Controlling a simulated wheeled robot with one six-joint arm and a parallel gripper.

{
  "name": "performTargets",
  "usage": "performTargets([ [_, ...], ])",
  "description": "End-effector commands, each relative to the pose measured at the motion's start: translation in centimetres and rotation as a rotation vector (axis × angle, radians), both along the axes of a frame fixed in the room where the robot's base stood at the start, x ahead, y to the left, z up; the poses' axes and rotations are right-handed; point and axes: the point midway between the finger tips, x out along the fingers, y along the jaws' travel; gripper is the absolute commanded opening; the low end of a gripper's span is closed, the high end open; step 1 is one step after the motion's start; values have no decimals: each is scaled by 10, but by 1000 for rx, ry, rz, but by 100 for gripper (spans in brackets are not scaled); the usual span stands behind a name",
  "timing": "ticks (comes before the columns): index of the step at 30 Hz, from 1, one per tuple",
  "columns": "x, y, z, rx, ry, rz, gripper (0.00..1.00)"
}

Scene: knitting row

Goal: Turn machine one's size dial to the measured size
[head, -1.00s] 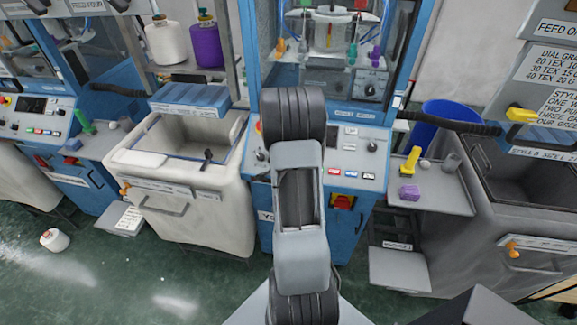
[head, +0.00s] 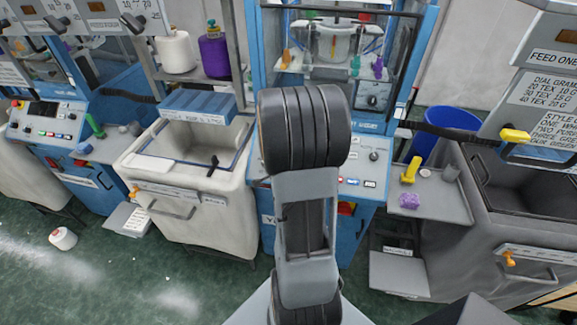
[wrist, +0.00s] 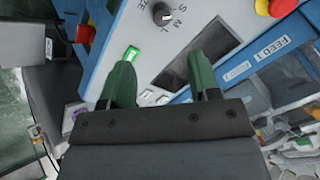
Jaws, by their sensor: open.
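The size dial (wrist: 162,14) is a dark round knob with a light mark, on a pale panel with letters such as S, M and L beside it. It is near the top of the wrist view. My gripper (wrist: 166,85) has two green fingers, open and empty, below the dial and apart from it. In the head view my arm covers much of the middle blue machine's panel, and the gripper is hidden. A dark knob (head: 373,156) shows at that panel's right end. I cannot read the dial's exact setting.
In the wrist view a dark display (wrist: 208,55), a lit green button (wrist: 132,53) and a red button (wrist: 284,6) lie near the dial. In the head view a side shelf (head: 440,200) holds a purple block (head: 410,201) and a yellow tool (head: 411,170). A cream bin (head: 190,215) stands left.

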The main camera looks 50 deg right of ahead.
Motion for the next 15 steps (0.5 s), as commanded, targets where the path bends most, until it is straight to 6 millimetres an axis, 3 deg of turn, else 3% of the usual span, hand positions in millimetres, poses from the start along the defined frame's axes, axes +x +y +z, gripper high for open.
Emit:
performTargets([
  [15, -6, 9, 12, 2, 0, 1, 56],
])
